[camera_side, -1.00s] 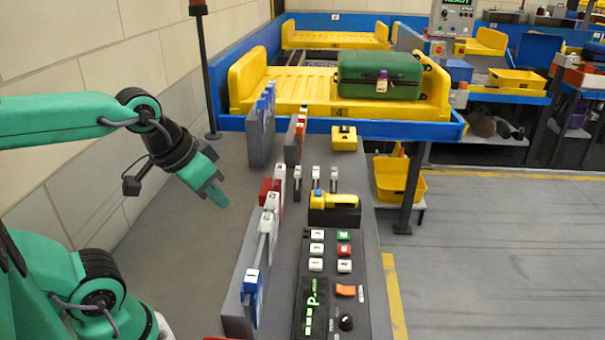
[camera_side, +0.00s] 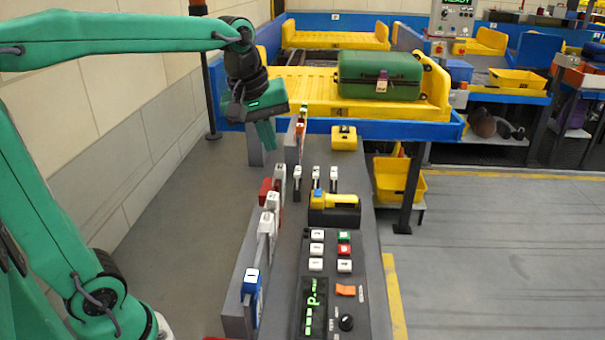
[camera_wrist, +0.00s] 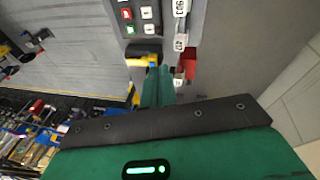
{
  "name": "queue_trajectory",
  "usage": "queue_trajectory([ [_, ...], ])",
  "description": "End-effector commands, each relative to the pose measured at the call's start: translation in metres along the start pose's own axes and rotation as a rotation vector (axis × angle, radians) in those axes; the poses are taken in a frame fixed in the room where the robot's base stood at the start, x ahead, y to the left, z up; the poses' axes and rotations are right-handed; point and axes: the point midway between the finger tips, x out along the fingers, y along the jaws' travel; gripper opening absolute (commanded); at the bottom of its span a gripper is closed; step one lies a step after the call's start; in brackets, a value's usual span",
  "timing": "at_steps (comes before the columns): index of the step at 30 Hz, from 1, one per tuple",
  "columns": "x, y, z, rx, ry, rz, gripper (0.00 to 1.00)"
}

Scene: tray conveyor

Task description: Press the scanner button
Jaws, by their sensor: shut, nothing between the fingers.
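A yellow scanner (camera_side: 338,200) lies in a black holder (camera_side: 335,216) on the grey console, with a blue button (camera_side: 318,193) at its left end. The scanner also shows in the wrist view (camera_wrist: 139,62), just beyond my fingertips, which partly hide its end. My gripper (camera_side: 266,143) is shut and empty. In the side view it points down, above and to the left of the scanner, apart from it. In the wrist view my gripper's shut fingers (camera_wrist: 157,84) stand in the middle.
White, green and red keys (camera_side: 330,250) sit on a panel nearer the camera. Several white-topped levers (camera_side: 316,175) stand just behind the scanner. Upright tag rails (camera_side: 265,230) line the console's left. A yellow box (camera_side: 343,138) sits behind. A green suitcase (camera_side: 380,75) lies on a yellow tray (camera_side: 300,88).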

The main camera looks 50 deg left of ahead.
Motion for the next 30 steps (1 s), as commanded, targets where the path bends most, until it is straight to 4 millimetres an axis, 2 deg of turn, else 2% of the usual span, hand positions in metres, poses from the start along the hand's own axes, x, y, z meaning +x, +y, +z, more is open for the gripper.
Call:
queue_trajectory([
  [14,0.025,0.046,-0.057,-0.47,-0.039,-0.095,0.0],
  [30,0.078,0.082,-0.115,-0.998,-0.036,-0.219,0.0],
])
